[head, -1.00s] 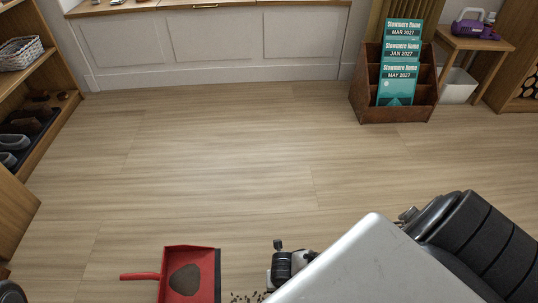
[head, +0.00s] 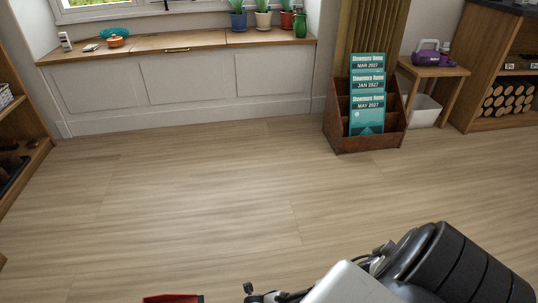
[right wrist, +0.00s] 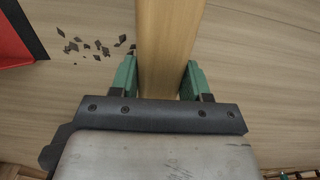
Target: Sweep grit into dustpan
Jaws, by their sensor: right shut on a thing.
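The red dustpan (head: 172,299) shows only its far edge at the bottom of the head view. In the right wrist view the dustpan (right wrist: 12,38) is at the top left, with a black lip along its edge. Dark grit (right wrist: 90,44) lies scattered on the floor between the dustpan lip and my right gripper. My right gripper (right wrist: 160,76) has green fingers shut on a wooden handle (right wrist: 170,30), which runs out of the top of the view. The handle's far end is not visible. My left gripper is not in view.
The wooden floor (head: 200,200) is clear ahead. A brown rack (head: 365,142) with teal magazines stands at the back, beside a small wooden table (head: 436,68) and a white bin (head: 425,111). A low bench (head: 190,85) lines the back wall; a wooden shelf (head: 25,165) is at left.

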